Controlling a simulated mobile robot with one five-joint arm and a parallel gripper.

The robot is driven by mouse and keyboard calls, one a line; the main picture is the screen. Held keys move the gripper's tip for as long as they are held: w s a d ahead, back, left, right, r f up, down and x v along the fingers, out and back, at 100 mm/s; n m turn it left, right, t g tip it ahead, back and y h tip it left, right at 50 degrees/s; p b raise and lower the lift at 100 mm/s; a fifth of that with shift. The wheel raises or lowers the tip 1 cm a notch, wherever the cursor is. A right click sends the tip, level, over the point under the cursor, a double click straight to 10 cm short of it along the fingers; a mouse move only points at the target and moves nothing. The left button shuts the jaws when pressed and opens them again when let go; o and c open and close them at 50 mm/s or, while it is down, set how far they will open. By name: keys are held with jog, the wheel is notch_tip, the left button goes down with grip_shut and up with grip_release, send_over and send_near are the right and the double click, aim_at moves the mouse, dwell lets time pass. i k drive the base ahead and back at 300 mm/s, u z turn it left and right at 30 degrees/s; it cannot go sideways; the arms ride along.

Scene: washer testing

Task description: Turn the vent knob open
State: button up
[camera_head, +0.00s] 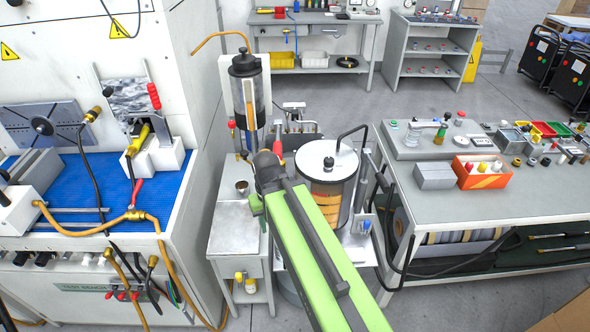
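I cannot make out for certain which part is the vent knob. A glass vessel (328,190) with a white lid and amber contents stands right of my arm. A small black knob (328,162) sits on its lid. Small red handles show left of the lid, one of them (277,148) just beyond my arm's dark far joint. A tall clear cylinder (247,95) with a black cap and orange liquid stands behind. My green arm reaches from the bottom centre toward these parts. My gripper is hidden behind or below the arm, so its fingers and any contact do not show.
A small metal side table (236,226) stands left of my arm. The blue-topped test bench (90,190) with hoses is at left. A grey workbench (465,213) with an orange box (482,172) is at right. Open floor lies behind.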

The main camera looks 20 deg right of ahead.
aim_at(328, 161)
jog(key=u, duration=0.95)
jog(key=k, duration=1.15)
jog(key=z, duration=1.6)
jog(key=i, duration=0.7)
jog(key=u, duration=0.55)
